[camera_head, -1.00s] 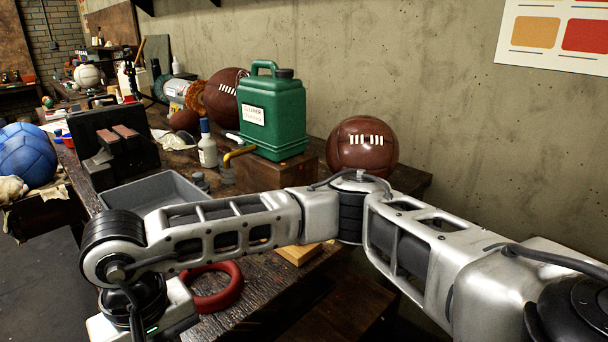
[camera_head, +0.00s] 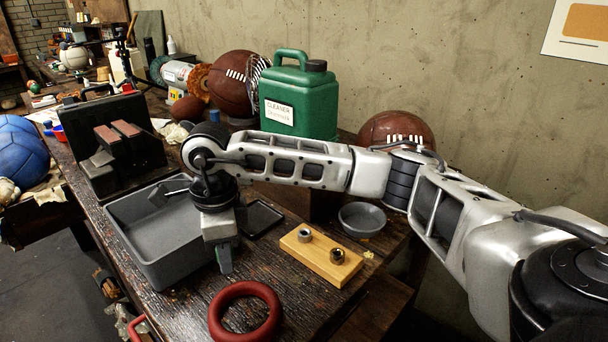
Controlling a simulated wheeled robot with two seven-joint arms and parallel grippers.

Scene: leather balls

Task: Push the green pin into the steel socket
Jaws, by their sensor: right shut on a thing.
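My right gripper (camera_head: 222,252) points down over the dark wooden bench, just right of the grey bin. It is shut on a small, dull green upright piece, which looks like the green pin (camera_head: 225,264); the fingers hide most of it. A light wooden block (camera_head: 320,262) lies to the right of the gripper. It bears two round sockets. The left one, greyer and brighter, looks like the steel socket (camera_head: 304,236). The right one is a darker, brownish socket (camera_head: 337,256). The pin is apart from both. My left gripper is not in view.
The grey bin (camera_head: 130,232) stands close left of my gripper. A small black tray (camera_head: 262,218) lies behind it, a red ring (camera_head: 213,318) in front. A grey bowl (camera_head: 362,222) sits behind the block. A green cleaner jug (camera_head: 315,105) and a brown ball (camera_head: 385,128) stand farther back.

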